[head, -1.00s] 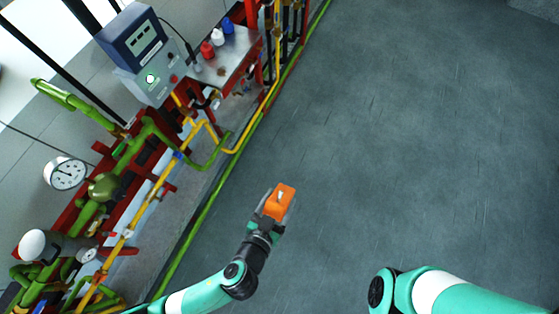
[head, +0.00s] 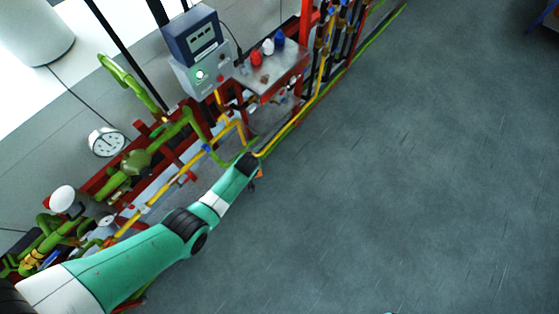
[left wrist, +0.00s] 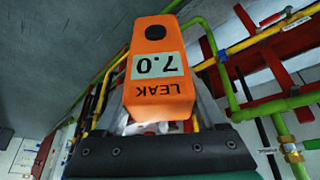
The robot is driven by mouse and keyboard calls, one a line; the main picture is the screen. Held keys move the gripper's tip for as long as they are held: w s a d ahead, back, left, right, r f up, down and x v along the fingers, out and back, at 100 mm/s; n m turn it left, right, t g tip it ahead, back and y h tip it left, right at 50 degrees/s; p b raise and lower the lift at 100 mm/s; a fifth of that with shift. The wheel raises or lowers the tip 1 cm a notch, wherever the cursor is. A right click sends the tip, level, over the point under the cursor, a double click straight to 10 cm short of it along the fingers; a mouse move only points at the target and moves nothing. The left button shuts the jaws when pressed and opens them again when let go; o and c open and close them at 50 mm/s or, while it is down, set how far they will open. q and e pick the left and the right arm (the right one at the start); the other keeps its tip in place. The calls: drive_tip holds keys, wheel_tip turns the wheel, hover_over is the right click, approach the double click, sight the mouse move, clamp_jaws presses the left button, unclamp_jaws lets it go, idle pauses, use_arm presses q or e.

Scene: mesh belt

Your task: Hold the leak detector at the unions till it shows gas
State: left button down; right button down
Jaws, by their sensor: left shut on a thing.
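The orange leak detector (left wrist: 160,85) fills the middle of the left wrist view. Its pale display reads 7.0 above the word LEAK, upside down in that view, and a dark round spot sits near its far end. My left gripper (left wrist: 160,118) is shut on it. In the head view only a sliver of orange detector (head: 259,174) shows past my left arm, low beside the pipe rack. The yellow gas pipe (head: 160,193) runs along the rack. I cannot make out which fittings are the unions, or whether the detector touches one. My right gripper is out of view.
A blue-grey meter box (head: 198,50) with a lit green button stands above the rack. A metal shelf (head: 280,75) holds red, white and blue bottles. A round gauge (head: 106,142) and green pipes (head: 175,130) are at left. The grey floor (head: 400,180) is clear.

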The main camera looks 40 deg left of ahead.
use_arm(q)
drive_tip(key=s+a+r+n+g+h, duration=0.1)
drive_tip(key=s+a+n, duration=0.2)
drive_tip(key=s+a, duration=0.2)
drive_tip(key=s+a+r+n+g+h+p, duration=0.1)
drive_tip(key=s+a+n, duration=0.3)
drive_tip(key=a, duration=0.7)
drive_tip(key=shift+s+a+n+g+h, duration=0.25)
drive_tip(key=shift+s+g+h, duration=0.45)
drive_tip(key=shift+s, duration=0.45)
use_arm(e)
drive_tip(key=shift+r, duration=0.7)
use_arm(q)
drive_tip(key=shift+d, duration=0.1)
